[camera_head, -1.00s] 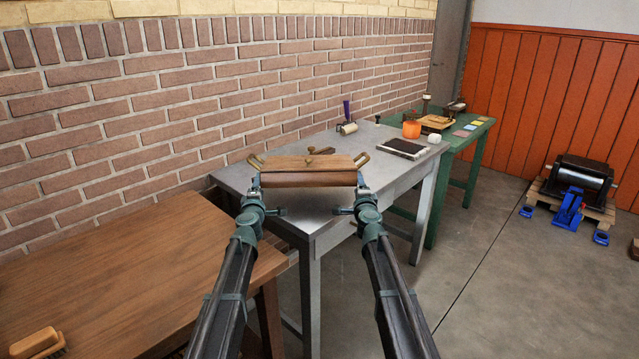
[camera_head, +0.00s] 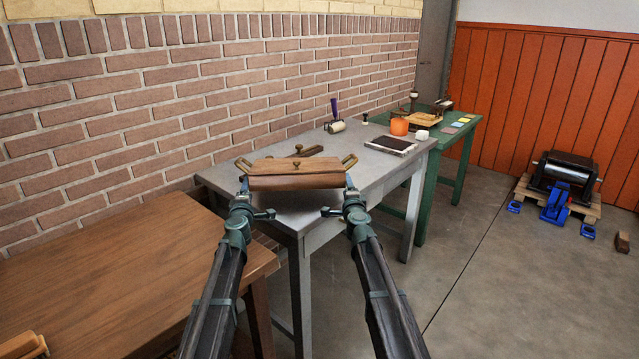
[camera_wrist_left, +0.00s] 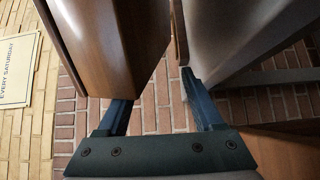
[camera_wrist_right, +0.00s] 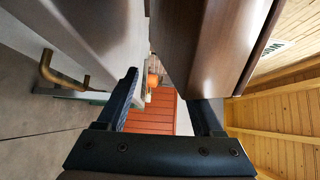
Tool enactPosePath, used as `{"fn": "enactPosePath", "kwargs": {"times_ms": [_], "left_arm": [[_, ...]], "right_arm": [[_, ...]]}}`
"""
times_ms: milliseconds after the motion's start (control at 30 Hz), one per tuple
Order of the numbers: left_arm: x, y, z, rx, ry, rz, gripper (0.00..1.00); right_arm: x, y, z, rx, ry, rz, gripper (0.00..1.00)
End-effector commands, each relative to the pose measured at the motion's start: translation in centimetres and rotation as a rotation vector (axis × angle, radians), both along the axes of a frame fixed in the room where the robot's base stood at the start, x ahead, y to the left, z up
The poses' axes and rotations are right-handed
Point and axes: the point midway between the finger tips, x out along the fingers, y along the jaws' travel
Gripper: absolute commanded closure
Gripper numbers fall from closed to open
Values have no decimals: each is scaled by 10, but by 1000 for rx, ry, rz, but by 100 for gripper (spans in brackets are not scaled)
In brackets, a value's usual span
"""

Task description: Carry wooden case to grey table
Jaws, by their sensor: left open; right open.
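The wooden case (camera_head: 296,181) is a long brown box with a knob on its lid and a brass handle at each end. It is seen over the near end of the grey table (camera_head: 225,179); whether its base touches the top is unclear. My left gripper (camera_head: 244,188) is open at the case's left end, and my right gripper (camera_head: 348,185) is open at its right end. In the left wrist view the case (camera_wrist_left: 110,40) is close beside the open fingers. In the right wrist view the case (camera_wrist_right: 210,40) is beside the right finger.
A green table (camera_head: 463,137) stands beyond. A brown wooden table (camera_head: 130,265) is at the left.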

Motion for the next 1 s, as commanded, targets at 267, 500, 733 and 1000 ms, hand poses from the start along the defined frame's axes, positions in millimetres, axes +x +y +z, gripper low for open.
{"fn": "enactPosePath", "kwargs": {"times_ms": [267, 500, 733, 1000], "left_arm": [[0, -13, -17, 6, -1, -24, 25], [0, -13, -29, 6, -1, -24, 25], [0, -12, -37, 6, -1, -24, 25], [-1, -4, -36, 7, -3, -22, 25]], "right_arm": [[0, 12, -17, -6, 0, 24, 25], [0, 12, -30, -6, 0, 24, 25], [0, 12, -37, -6, 0, 24, 25], [-1, 4, -37, -5, 0, 23, 25]]}}
